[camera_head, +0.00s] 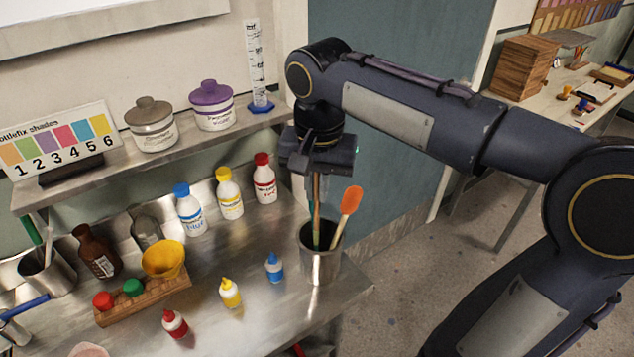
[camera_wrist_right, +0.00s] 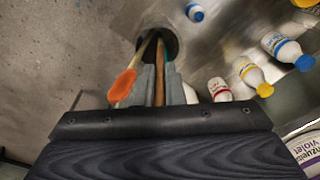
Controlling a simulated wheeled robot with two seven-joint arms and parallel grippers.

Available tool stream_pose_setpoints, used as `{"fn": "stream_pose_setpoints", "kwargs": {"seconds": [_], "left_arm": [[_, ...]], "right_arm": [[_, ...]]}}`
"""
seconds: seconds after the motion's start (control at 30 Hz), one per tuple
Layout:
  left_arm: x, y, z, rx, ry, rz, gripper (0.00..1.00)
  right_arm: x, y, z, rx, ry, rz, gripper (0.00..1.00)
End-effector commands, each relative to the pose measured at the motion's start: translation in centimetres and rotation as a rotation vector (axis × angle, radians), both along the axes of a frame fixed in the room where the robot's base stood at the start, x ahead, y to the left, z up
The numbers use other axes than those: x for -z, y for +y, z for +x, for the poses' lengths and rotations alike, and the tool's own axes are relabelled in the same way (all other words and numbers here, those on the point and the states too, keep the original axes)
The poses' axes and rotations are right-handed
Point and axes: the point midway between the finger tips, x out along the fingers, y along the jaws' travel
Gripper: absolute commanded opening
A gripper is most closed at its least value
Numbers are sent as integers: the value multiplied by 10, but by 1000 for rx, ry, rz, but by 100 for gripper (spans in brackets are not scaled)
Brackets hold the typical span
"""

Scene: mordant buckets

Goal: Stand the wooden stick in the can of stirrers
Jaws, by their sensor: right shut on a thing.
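The can of stirrers (camera_head: 320,264) is a metal can near the right front edge of the steel bench; its dark mouth shows in the wrist view (camera_wrist_right: 172,42). An orange spatula (camera_head: 350,202) leans out of it to the right, and a green stirrer (camera_head: 316,236) also stands in it. My right gripper (camera_head: 315,202) is above the can, pointing down, shut on the wooden stick (camera_wrist_right: 160,80). The stick is roughly upright and its lower part overlaps the can's mouth; I cannot tell whether it touches the bottom. My left gripper is not in view.
Small dropper bottles in blue (camera_head: 274,267), yellow (camera_head: 230,293) and red (camera_head: 174,324) stand left of the can. White bottles (camera_head: 229,193) stand behind. A shelf (camera_head: 190,148) with two jars and a measuring cylinder (camera_head: 256,62) is close left of my right arm.

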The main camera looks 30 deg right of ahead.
Motion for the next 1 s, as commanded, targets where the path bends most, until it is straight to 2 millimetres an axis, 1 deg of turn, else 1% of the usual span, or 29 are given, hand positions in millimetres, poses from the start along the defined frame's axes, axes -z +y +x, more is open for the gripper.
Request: {"fn": "stream_pose_setpoints", "kwargs": {"seconds": [0.03, 0.2, 0.5, 0.7, 1.0], "left_arm": [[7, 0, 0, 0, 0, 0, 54], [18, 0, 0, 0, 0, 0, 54], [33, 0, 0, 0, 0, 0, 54], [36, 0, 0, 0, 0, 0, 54], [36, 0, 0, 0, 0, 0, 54]], "right_arm": [[9, 0, 1, 0, 1, 0, 0], [26, -2, 3, 0, 1, 0, 0], [49, -3, 6, -1, 1, 0, 0], [55, -3, 8, -1, 0, 0, 0], [55, -4, 8, -1, 0, 0, 0]]}}
